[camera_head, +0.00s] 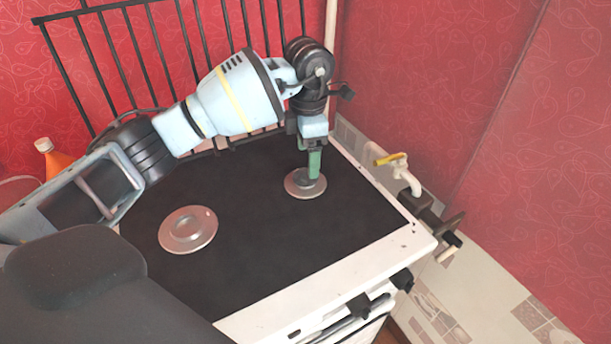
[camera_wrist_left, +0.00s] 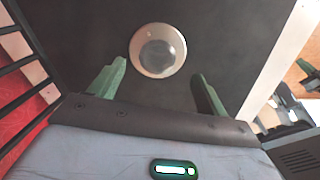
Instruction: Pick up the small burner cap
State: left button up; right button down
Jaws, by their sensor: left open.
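The small burner cap (camera_head: 294,187) is a round grey disc with a darker raised centre, lying on the black stove top (camera_head: 260,250) near its right side. My left gripper (camera_head: 313,177) points down over it and covers part of it in the head view. In the left wrist view the cap (camera_wrist_left: 158,50) shows whole, just beyond the fingertips and between their lines. The left gripper (camera_wrist_left: 160,74) is open there, with nothing between its green fingers. Whether a finger touches the cap is not clear. My right gripper is not in view.
A larger round burner cap (camera_head: 188,230) lies on the stove top to the left. A black rack (camera_head: 130,55) stands along the back. A pipe with a yellow-handled valve (camera_head: 390,160) is right of the stove. An orange bottle (camera_head: 55,160) stands at far left.

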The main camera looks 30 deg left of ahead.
aim_at(306, 175)
pick_arm(q)
jog(key=shift+a+f, duration=0.15)
jog(key=shift+f, duration=1.2)
jog(key=shift+a+f, duration=0.15)
jog(key=shift+f, duration=1.15)
jog(key=c, duration=1.1)
